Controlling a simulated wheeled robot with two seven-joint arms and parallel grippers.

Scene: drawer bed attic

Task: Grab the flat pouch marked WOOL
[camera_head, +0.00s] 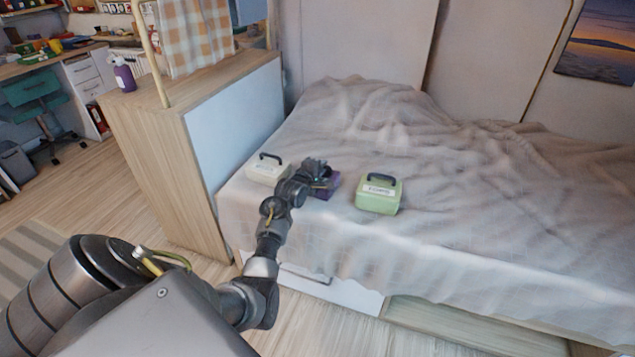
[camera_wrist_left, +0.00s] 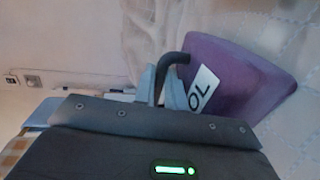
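A purple pouch (camera_head: 328,187) lies on the bed, partly hidden behind my left gripper (camera_head: 318,172) in the head view. In the left wrist view the purple pouch (camera_wrist_left: 240,75) has a white label reading "OL"; the rest of the word is hidden. The pouch's black handle (camera_wrist_left: 173,60) passes between the two grey fingers of my left gripper (camera_wrist_left: 161,80). The fingers are close together with the handle filling the gap, so the gripper looks shut on it. My right gripper is not in view.
The bed (camera_head: 470,230) has a rumpled grey cover, bare further right. A wooden cabinet (camera_head: 160,150) stands at the bed's left end.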

